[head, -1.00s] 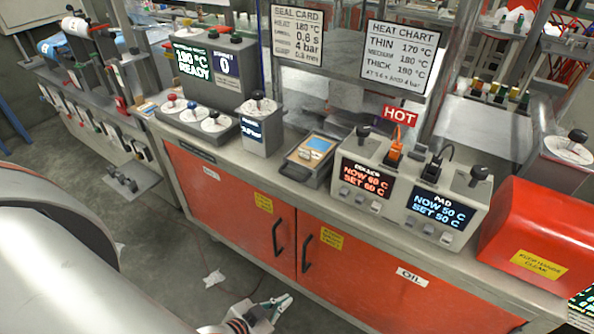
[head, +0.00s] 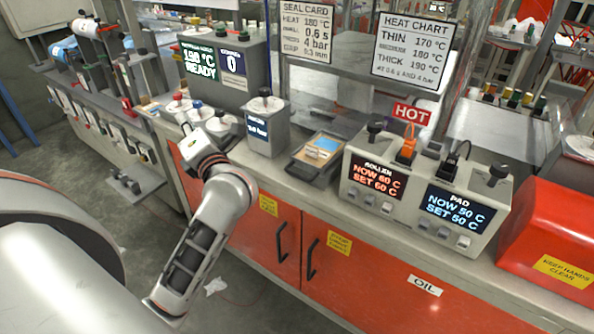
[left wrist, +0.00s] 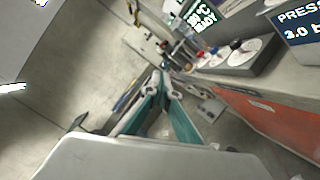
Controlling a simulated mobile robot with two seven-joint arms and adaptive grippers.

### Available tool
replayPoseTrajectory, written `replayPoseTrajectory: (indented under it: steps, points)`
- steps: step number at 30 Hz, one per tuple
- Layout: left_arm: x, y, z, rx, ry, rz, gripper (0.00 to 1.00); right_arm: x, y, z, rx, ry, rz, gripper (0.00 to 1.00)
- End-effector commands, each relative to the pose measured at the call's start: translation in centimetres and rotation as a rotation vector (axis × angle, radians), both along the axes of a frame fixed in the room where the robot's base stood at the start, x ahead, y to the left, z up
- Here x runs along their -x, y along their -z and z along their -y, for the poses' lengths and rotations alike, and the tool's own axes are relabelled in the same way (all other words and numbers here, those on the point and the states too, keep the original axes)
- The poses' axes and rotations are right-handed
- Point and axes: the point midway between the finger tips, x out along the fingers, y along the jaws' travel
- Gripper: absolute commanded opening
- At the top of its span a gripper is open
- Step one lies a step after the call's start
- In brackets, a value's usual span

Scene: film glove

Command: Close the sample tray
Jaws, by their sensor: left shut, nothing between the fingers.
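The sample tray (head: 299,171) is a grey, low, flat tray with a dark front handle, on the counter in the middle of the head view. A tan and light-blue piece lies on it. How far it stands out is hard to tell. My left gripper (head: 187,129) is raised at the counter's front edge, left of the tray and well apart from it, by the knob panel. In the left wrist view its teal fingers (left wrist: 163,77) meet at the tips with nothing between them. The tray does not show there. My right gripper is not in view.
A grey pressure box (head: 267,130) with a knob stands between my left gripper and the tray. The roller and pad heater box (head: 420,190) stands right of the tray. A red cover (head: 555,235) is at far right. The floor before the orange cabinet is mostly clear.

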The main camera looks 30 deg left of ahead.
Motion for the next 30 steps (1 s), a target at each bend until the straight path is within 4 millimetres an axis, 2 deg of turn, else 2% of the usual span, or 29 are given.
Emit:
replayPoseTrajectory:
  steps: [2,5,8,9,12,15,19,21,25,30]
  points:
    - [-0.8,2.2,-0.4,0.207,0.019,0.048,0.00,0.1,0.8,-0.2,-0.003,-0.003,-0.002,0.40]
    - [-2.4,5.1,0.9,0.471,0.078,0.074,0.00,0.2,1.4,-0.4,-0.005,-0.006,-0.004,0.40]
    - [-4.4,7.2,4.1,0.724,0.176,0.073,0.00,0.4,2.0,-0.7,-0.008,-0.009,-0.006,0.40]
    - [-5.1,7.8,5.8,0.818,0.226,0.065,0.00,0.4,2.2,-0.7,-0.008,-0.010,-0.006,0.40]
    - [-6.4,8.3,10.7,1.027,0.362,0.025,0.00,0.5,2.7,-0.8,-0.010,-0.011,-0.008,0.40]
    - [-6.8,8.0,15.4,1.183,0.492,-0.028,0.00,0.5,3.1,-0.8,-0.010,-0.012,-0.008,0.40]
    - [-6.5,7.3,19.7,1.302,0.614,-0.089,0.00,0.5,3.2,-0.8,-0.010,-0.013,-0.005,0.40]
    - [-6.2,7.0,20.9,1.336,0.649,-0.110,0.00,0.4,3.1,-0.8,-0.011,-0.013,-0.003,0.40]
    - [-6.4,7.3,21.7,1.357,0.671,-0.124,0.00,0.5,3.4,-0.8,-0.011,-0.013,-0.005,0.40]
    - [-8.0,9.2,21.9,1.362,0.668,-0.128,0.00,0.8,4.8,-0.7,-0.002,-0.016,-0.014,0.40]
